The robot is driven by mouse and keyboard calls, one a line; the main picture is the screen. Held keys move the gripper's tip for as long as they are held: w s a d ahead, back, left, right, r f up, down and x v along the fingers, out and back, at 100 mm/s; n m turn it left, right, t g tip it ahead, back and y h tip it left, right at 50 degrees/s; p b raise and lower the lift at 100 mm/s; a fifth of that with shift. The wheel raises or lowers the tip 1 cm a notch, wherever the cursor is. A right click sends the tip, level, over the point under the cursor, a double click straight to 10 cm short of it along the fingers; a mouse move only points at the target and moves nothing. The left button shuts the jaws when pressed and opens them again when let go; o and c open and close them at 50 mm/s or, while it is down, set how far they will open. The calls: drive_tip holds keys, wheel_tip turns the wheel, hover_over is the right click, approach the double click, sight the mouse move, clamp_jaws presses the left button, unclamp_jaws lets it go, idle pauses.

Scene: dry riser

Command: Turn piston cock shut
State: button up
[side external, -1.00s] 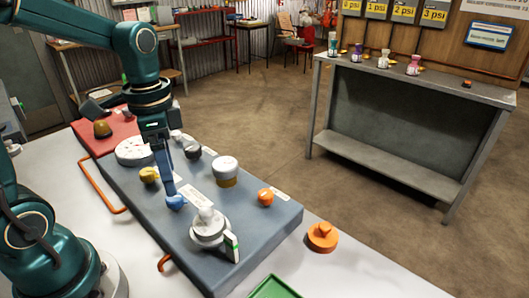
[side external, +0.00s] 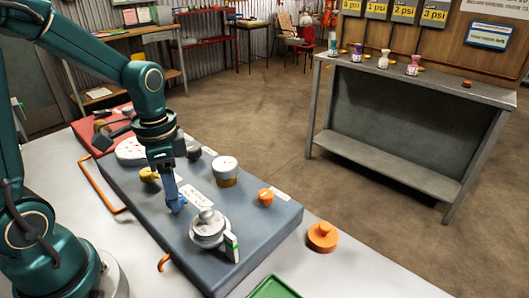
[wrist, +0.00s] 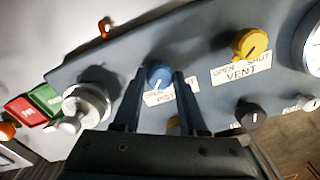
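The piston cock is a blue knob (wrist: 158,76) on the grey panel, with a white label (wrist: 170,97) beside it reading "OPEN" and "PIST"; the rest is covered. A short pale mark shows on the knob. In the wrist view my gripper (wrist: 156,74) is open, with one finger on each side of the knob and narrow gaps visible. In the side view my gripper (side external: 176,207) points down at the panel and largely hides the knob. I cannot tell how deep the fingertips sit around it.
A yellow vent knob (wrist: 250,43) labelled "OPEN SHUT" is to the right. A silver round fitting (wrist: 86,105) is to the left. A black knob (wrist: 250,115), a white-topped knob (side external: 225,168) and an orange knob (side external: 265,196) also stand up from the panel.

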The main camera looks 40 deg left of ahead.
clamp_jaws()
drive_tip(key=shift+n, duration=0.3)
drive_tip(key=n, duration=0.2)
drive_tip(key=shift+n, duration=0.4)
drive_tip(key=n, duration=1)
drive_tip(key=shift+n, duration=2.2)
